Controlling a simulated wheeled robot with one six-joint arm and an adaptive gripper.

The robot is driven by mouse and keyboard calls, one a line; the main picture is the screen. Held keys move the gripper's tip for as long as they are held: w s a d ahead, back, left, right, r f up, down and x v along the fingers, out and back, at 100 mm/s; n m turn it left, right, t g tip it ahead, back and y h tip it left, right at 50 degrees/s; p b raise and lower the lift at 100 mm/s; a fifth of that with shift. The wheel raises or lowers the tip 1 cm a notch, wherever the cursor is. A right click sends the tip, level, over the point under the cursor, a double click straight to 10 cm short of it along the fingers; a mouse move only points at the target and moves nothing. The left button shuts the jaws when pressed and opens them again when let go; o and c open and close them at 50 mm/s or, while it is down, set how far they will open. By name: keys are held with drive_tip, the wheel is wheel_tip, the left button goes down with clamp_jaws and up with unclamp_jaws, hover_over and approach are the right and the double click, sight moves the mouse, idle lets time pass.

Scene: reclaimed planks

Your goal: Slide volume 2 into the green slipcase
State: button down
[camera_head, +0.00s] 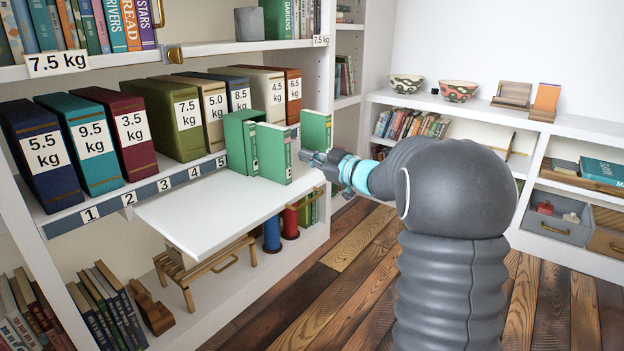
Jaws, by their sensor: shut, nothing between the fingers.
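The green slipcase (235,142) stands upright at the back of the white pull-out board, against the shelf. A green volume with a pale-lettered spine (251,150) shows at its open side. A second green volume (273,154) stands upright on the board just right of the slipcase, apart from it. A third green volume (315,130) stands further right, partly hidden behind my gripper. The volume numbers are too small to read. My gripper (306,156) is shut and empty, at the board's right end between the second and third volumes. I cannot tell whether it touches either.
The white board (205,207) is bare at its left and front. Weight-labelled binders (122,128) line the shelf behind, above numbered tags. A wooden stand (205,268) and blue and red cylinders (272,235) sit below. Bowls (458,91) stand on the right-hand shelf.

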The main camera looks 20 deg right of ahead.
sight(288, 158)
drive_tip(key=w+f+n, duration=0.1)
drive_tip(key=n, duration=0.7)
drive_tip(key=w+a+n, duration=0.1)
drive_tip(key=n, duration=0.7)
drive_tip(key=w+f+n+h, duration=0.1)
drive_tip(key=n, duration=0.6)
drive_tip(key=shift+w+a+f+n, duration=0.1)
drive_tip(key=shift+a+f+n, duration=0.2)
drive_tip(key=shift+n, duration=0.1)
drive_tip(key=shift+w+a+f+p, duration=0.15)
drive_tip(key=shift+w+a+p, duration=0.2)
drive_tip(key=shift+w, duration=0.3)
drive_tip(key=shift+w+a, duration=0.15)
drive_tip(key=shift+w, duration=0.2)
drive_tip(key=shift+s+b, duration=0.1)
drive_tip(key=shift+b, duration=0.3)
